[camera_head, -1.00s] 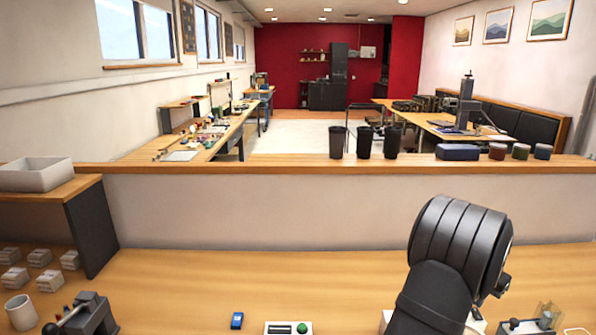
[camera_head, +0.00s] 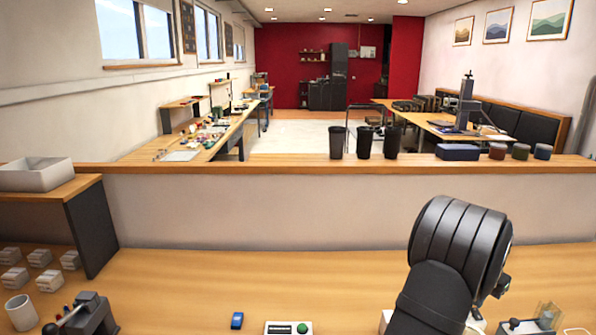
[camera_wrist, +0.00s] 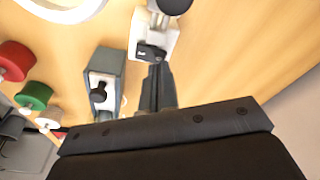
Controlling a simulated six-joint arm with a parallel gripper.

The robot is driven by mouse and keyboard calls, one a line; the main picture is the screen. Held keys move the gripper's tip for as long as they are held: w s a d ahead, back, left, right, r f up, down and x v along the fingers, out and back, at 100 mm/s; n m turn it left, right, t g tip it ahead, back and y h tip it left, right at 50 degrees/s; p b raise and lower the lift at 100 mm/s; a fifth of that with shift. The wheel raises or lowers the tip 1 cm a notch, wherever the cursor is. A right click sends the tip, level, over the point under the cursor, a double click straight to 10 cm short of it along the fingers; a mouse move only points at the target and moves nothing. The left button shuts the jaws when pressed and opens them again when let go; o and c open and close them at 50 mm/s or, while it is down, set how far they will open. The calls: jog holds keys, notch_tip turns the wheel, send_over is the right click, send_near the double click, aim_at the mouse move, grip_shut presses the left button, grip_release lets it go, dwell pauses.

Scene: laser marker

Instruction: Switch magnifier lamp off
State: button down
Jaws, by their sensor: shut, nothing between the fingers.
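In the wrist view, a white block with a black switch (camera_wrist: 150,51) stands on the wooden bench, with a dark round part above it at the top edge. It may be the magnifier lamp's base; I cannot tell whether the switch is on or off. A white ring (camera_wrist: 90,10), perhaps the lamp head, is cut off at the top left. My gripper (camera_wrist: 156,68) is shut and empty, its tips right at the block's near edge by the switch. I cannot tell whether they touch. In the head view, my arm hides the gripper and most of this area.
A grey box with a black knob (camera_wrist: 104,84) stands close left of my fingers. Red (camera_wrist: 12,62) and green (camera_wrist: 34,95) round pieces lie farther left.

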jog(key=shift+f, duration=0.8)
jog(key=shift+r, duration=3.5)
jog(key=shift+f, duration=3.5)
